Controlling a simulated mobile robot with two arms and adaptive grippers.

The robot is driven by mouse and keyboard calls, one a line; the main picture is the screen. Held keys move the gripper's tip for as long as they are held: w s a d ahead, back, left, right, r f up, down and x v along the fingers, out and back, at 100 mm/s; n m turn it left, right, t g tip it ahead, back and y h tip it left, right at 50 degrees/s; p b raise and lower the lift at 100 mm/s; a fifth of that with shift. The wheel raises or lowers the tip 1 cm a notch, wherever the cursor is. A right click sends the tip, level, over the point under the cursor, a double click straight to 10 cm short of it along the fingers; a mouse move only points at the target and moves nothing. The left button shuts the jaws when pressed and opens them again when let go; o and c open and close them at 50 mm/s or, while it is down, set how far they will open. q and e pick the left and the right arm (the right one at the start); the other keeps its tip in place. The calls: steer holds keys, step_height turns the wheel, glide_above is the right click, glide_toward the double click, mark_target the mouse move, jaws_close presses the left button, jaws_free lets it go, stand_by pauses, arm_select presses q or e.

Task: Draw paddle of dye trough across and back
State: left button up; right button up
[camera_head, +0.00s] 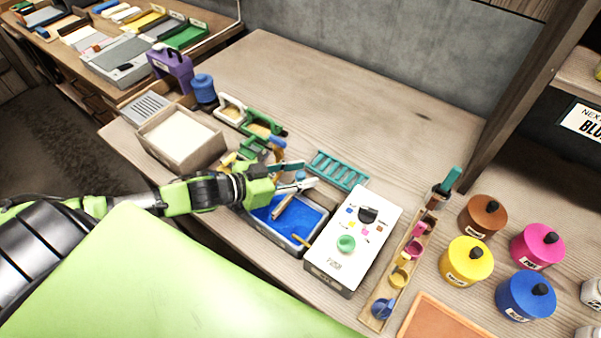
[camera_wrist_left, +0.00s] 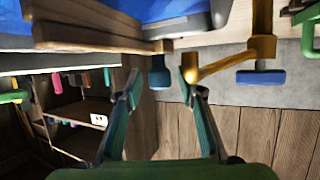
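The dye trough (camera_head: 318,222) is a grey tray of blue dye near the front edge of the bench. A wooden bar (camera_head: 283,207), seemingly the paddle, lies across the dye. My left gripper (camera_head: 309,173) is open above the far side of the trough, with its fingers spread and pointing right. In the left wrist view the gripper (camera_wrist_left: 163,80) is also open. A short blue peg or knob (camera_wrist_left: 160,73) shows between its fingertips, apart from both. Wooden bars (camera_wrist_left: 90,38) and the blue trough show above it in that view. My right gripper is not in view.
A white box with colour marks (camera_head: 352,235) stands right of the trough. A teal rack (camera_head: 337,170) lies behind it. A tan bin (camera_head: 180,140) and clamp-like tools stand left. A yellow hooked piece (camera_wrist_left: 240,62) is close to the right finger in the wrist view.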

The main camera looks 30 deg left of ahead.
arm_select(q)
steer(key=shift+c, duration=0.4)
jaws_close()
steer(key=shift+s+d, duration=0.1)
steer(key=shift+d, duration=0.35)
steer(key=d, duration=0.2)
steer(key=d+p, duration=0.1)
steer(key=d, duration=0.2)
steer(key=s+d+p, duration=0.1)
steer(key=d, duration=0.1)
steer(key=shift+d, duration=0.4)
steer(key=shift+s+d+f, duration=0.1)
steer(key=shift+d, duration=0.15)
steer(key=shift+o, duration=0.4)
jaws_free()
steer(key=shift+d, duration=0.15)
